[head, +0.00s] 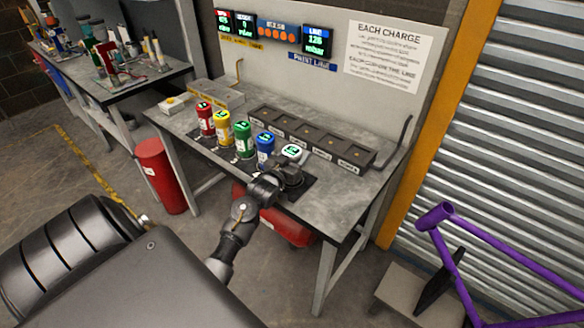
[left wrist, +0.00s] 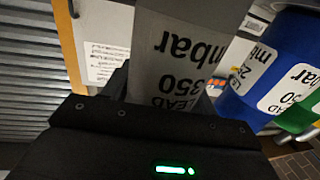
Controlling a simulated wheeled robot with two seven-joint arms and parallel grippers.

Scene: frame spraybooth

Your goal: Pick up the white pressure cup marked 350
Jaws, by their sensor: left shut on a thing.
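The white pressure cup (head: 292,151) is at the right end of a row of coloured cups on the grey bench. My left gripper (head: 287,178) is shut on it from the front and hides its lower body in the head view. The left wrist view shows the white cup (left wrist: 182,50) close up between the jaws, with "350", "mbar" and "LEAD" printed upside down. I cannot tell whether its base touches the bench. My right gripper is not in view.
The blue cup (head: 265,147) stands close left of the white one, then green (head: 243,139), yellow (head: 225,128) and red (head: 206,119) cups. A dark row of labelled slots (head: 310,136) lies behind. A purple frame (head: 447,255) stands right; a red cylinder (head: 160,175) stands left.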

